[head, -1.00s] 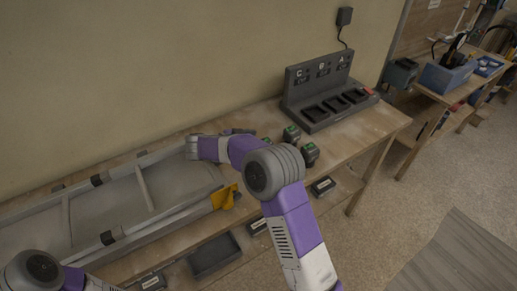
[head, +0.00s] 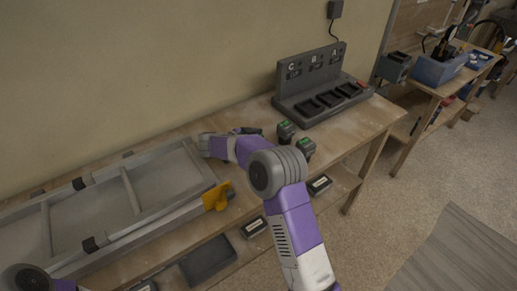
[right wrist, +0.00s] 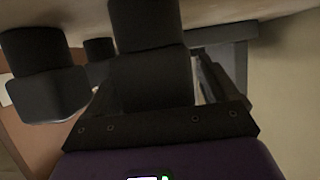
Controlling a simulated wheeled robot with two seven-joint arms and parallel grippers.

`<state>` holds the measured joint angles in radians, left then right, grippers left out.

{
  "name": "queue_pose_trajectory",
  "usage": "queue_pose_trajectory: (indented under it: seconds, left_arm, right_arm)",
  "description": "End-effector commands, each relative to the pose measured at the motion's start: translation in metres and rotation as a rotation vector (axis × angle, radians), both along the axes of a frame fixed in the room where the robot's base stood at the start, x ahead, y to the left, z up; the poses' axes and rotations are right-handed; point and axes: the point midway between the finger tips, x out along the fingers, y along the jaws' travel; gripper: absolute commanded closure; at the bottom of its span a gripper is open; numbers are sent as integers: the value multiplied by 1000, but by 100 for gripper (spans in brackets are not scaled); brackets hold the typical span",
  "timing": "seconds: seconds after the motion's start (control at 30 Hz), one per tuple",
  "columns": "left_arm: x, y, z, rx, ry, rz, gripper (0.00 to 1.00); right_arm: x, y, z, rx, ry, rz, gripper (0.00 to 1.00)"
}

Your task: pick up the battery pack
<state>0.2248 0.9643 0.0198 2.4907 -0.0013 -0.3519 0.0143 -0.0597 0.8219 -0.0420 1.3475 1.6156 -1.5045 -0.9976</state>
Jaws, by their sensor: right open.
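Two dark battery packs with green tops, one further back (head: 286,130) and one nearer (head: 306,148), stand on the bench right of my right forearm in the head view. In the right wrist view, my right gripper (right wrist: 158,72) is open, with a dark battery pack (right wrist: 150,85) between its fingers; I cannot tell whether they touch it. A second dark block (right wrist: 45,88) is at left and a smaller one (right wrist: 98,49) lies behind. My left gripper is out of view.
A charger station (head: 320,92) with bays marked C, B and A stands at the back of the bench (head: 352,135). A grey frame (head: 130,200) with a yellow clamp (head: 217,196) lies at left. Labelled dark blocks and a tray (head: 208,260) sit on the lower shelf.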

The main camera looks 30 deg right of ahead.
Motion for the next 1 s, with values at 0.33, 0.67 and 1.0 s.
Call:
queue_pose_trajectory:
  seconds: [0.33, 0.67, 1.0]
  left_arm:
    - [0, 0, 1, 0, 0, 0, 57]
    - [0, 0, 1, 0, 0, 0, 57]
    - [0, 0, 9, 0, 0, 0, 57]
  right_arm:
    - [0, 0, 1, 0, -2, 1, 39]
    - [0, 0, 2, -1, -3, 1, 81]
    - [1, 1, 24, -1, -5, 1, 82]
